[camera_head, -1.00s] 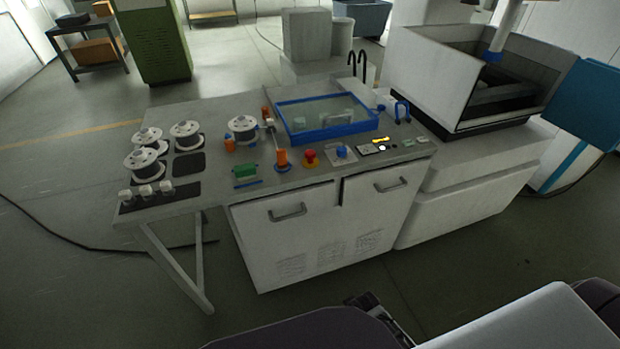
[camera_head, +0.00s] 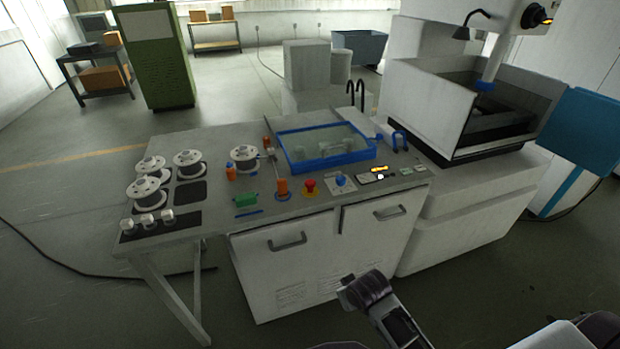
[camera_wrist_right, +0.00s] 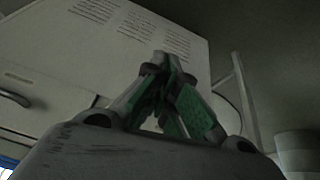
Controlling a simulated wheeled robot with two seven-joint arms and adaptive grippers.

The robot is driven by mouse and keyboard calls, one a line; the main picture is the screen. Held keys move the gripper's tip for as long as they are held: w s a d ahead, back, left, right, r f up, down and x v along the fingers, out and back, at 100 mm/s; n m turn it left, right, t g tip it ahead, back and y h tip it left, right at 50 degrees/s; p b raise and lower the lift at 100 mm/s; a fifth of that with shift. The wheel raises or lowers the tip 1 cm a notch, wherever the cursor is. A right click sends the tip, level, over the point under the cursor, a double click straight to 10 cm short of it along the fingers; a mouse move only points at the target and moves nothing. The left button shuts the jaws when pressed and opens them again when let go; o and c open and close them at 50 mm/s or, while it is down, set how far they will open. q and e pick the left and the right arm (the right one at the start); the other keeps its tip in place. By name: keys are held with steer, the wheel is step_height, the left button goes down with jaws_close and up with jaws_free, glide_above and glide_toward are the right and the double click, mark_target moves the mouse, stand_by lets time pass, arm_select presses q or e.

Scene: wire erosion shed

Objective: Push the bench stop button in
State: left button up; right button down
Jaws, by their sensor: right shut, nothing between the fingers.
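The bench stop button (camera_head: 310,187) is a red mushroom head on a yellow collar. It stands on the bench top (camera_head: 215,215) near the front edge, between an orange post and a blue knob; nothing touches it. In the right wrist view, my right gripper (camera_wrist_right: 167,65) is shut and empty, its green-padded fingers together. In the head view, a dark part of my arm shows low in front of the cabinet, below and apart from the button. My left gripper is in neither current view.
Beside the button are the orange post (camera_head: 283,187), a blue knob (camera_head: 340,180) and a green block (camera_head: 246,199). A blue-framed tray (camera_head: 326,160) lies behind. White spools (camera_head: 148,191) stand at left. Cabinet handles (camera_head: 287,243) project from the front. A large machine (camera_head: 440,120) stands at right.

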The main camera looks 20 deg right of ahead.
steer(key=w+a+r+t, duration=0.1)
steer(key=w+r+t, duration=0.8)
steer(key=w+r, duration=1.4)
step_height(320, 180, up, 4)
steer(key=shift+w+a+t, duration=0.25)
steer(key=shift+t, duration=0.15)
steer(key=shift+w+p, duration=0.15)
steer(key=shift+p, duration=0.15)
steer(key=p, duration=0.1)
glide_above(310, 185)
steer(key=shift+w+a+f, duration=0.1)
steer(key=shift+a+f, duration=0.1)
steer(key=shift+f, duration=1.3)
steer(key=shift+d+f, duration=0.15)
steer(key=shift+f, duration=0.85)
steer(key=shift+d+f, duration=0.1)
steer(key=shift+f, duration=0.9)
